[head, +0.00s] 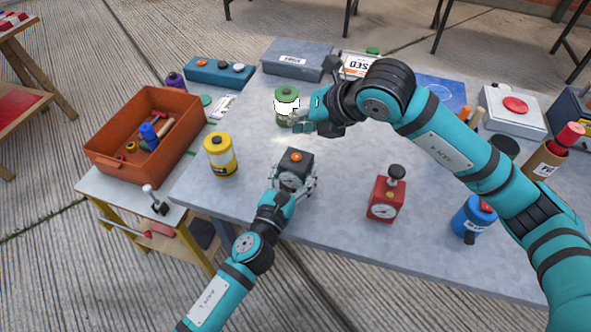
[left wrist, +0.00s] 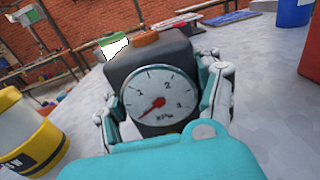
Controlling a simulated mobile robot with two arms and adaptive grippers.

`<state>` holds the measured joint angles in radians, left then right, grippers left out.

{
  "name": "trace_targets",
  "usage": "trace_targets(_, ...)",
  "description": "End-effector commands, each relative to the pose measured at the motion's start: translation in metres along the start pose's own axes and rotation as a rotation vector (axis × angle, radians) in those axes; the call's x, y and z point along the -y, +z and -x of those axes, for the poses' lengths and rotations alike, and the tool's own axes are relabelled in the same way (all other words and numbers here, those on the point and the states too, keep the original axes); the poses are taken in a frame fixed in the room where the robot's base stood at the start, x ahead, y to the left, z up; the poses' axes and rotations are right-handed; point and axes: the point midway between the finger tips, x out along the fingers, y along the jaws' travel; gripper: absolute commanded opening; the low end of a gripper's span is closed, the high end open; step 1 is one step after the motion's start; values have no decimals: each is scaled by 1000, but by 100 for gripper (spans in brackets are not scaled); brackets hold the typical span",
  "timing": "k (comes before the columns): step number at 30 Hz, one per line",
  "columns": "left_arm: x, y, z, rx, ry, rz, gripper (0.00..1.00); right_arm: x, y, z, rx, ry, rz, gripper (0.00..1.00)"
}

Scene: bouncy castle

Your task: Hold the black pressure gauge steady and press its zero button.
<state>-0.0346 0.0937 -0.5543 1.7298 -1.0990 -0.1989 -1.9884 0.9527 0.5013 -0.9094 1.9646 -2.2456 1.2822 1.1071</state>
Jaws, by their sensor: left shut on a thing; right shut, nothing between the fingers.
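The black pressure gauge (head: 295,168) stands upright on the grey table, with an orange button (head: 296,157) on its top. My left gripper (head: 292,187) is shut on it from the front, one finger on each side. In the left wrist view the gauge (left wrist: 150,75) shows its white dial between the fingers (left wrist: 162,105), the red needle pointing to the lower left. The button (left wrist: 155,38) shows partly there. My right gripper (head: 298,125) is shut and empty, beyond and above the gauge, in front of the green canister, apart from the button.
A yellow canister (head: 220,155) stands left of the gauge, a green canister (head: 285,97) behind it. A red gauge (head: 385,199) with a black knob and a blue canister (head: 473,216) stand to the right. An orange crate (head: 110,148) is at left. The table between the gauges is clear.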

Motion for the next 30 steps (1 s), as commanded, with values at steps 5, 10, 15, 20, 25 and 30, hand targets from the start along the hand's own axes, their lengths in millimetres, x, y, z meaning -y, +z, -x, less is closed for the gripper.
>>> trace_targets(5,0,0,0,1,0,0,15,0,0,0,0,0,0,0)
trace_targets(10,0,0,0,1,0,0,15,0,0,0,0,0,0,0)
trace_targets(15,0,0,0,1,0,0,76,0,0,0,0,0,0,0)
trace_targets(20,0,0,0,1,0,0,94,0,0,0,0,0,0,0)
trace_targets(25,0,0,0,0,0,0,94,0,0,0,0,0,0,0)
trace_targets(30,0,-1,5,-1,0,0,94,0,0,0,0,-1,0,0)
